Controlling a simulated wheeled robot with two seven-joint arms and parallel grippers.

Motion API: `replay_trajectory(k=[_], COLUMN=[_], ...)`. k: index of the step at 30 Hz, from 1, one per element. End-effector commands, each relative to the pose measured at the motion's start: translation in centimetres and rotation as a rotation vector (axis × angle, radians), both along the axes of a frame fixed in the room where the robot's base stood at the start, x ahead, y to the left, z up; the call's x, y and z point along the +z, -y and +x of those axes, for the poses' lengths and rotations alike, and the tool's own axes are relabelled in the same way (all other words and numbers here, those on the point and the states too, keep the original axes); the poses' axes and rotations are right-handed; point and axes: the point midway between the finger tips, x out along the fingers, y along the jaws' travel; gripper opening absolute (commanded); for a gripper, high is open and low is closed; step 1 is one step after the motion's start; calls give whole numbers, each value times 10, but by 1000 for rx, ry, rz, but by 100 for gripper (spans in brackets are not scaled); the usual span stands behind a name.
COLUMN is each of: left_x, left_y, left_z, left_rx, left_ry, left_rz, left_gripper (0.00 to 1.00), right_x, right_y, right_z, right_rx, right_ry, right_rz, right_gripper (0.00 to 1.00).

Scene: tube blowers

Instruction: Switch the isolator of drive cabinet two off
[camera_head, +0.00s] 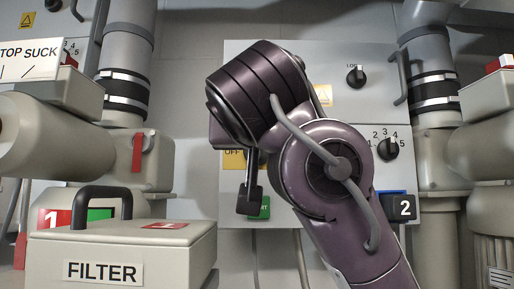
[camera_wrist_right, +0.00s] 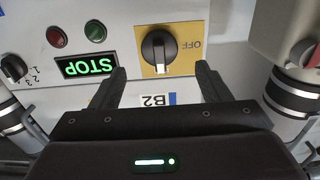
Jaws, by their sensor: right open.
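The isolator is a black rotary knob (camera_wrist_right: 160,48) on a yellow plate (camera_wrist_right: 188,64), seen upside down in the right wrist view. Its grip bar stands upright in the picture, across from the OFF mark at the plate's side. In the head view a strip of the yellow plate (camera_head: 233,160) with OFF shows; the knob is hidden behind my arm. My right gripper (camera_head: 250,200) hangs in front of the panel (camera_head: 235,60). Its fingers are open and empty in the wrist view (camera_wrist_right: 161,86), one to each side of the knob and apart from it. My left gripper is not seen.
A blue "2" sign (camera_head: 403,208) and a numbered dial (camera_head: 388,149) are right of my arm. A lit STOP display (camera_wrist_right: 86,68) and red and green lamps are beside the isolator. A FILTER box (camera_head: 120,255) with a handle stands front left. Pipes flank the panel.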

Motion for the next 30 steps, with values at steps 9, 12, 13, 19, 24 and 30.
replay_trajectory(k=[9,12,13,19,24,30], left_x=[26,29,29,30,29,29], left_y=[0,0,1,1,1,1], left_z=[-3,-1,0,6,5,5], left_rx=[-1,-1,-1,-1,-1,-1], left_ry=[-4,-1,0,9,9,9], left_rz=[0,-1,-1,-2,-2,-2], left_gripper=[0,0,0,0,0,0], right_x=[3,1,1,0,0,0], right_y=[0,0,0,0,0,0], right_z=[50,58,60,62,62,62], right_rx=[-2,-2,-1,0,0,0], right_ry=[-3,-2,-2,0,0,0], right_rz=[0,-1,-1,0,0,0], right_gripper=[70,70,70,70,61,35])
